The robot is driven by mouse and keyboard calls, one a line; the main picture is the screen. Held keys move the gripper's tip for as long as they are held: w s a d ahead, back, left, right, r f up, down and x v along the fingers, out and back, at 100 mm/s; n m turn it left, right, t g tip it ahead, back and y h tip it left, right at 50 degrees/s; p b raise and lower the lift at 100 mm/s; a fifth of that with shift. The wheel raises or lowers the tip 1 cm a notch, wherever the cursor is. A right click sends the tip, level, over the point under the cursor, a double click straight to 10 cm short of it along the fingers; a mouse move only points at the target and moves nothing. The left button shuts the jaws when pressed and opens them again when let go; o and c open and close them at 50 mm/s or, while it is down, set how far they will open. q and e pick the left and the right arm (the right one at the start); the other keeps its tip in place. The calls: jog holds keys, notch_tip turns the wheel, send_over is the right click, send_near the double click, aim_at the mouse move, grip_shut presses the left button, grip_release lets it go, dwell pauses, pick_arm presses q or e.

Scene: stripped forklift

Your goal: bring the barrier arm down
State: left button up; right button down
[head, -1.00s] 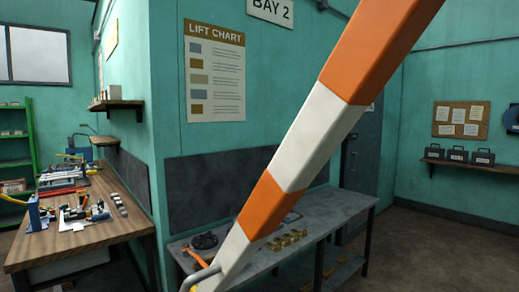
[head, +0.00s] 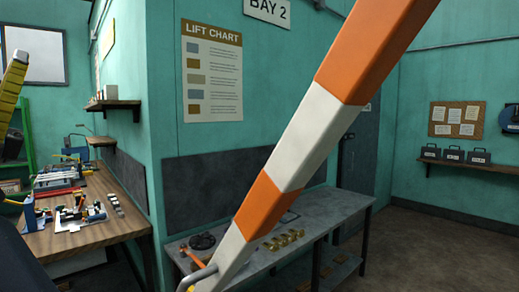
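The barrier arm (head: 308,135), striped orange and white, is raised and steeply tilted. It runs from the bottom left of centre up past the top edge on the right, so its upper end is out of view. A bent grey handle (head: 198,277) shows at its lower end, near the bottom edge. A ridged yellow part with black beside it, seemingly of my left gripper (head: 12,85), shows at the far left edge. It is cut off by the frame, apart from the barrier arm, and its opening cannot be seen. My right gripper is not in view.
A grey metal bench (head: 325,215) stands behind the barrier arm, with a hammer (head: 190,256) and brass parts (head: 284,240) on it. A wooden workbench (head: 90,235) with tools is at left. Open floor (head: 430,250) lies at right.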

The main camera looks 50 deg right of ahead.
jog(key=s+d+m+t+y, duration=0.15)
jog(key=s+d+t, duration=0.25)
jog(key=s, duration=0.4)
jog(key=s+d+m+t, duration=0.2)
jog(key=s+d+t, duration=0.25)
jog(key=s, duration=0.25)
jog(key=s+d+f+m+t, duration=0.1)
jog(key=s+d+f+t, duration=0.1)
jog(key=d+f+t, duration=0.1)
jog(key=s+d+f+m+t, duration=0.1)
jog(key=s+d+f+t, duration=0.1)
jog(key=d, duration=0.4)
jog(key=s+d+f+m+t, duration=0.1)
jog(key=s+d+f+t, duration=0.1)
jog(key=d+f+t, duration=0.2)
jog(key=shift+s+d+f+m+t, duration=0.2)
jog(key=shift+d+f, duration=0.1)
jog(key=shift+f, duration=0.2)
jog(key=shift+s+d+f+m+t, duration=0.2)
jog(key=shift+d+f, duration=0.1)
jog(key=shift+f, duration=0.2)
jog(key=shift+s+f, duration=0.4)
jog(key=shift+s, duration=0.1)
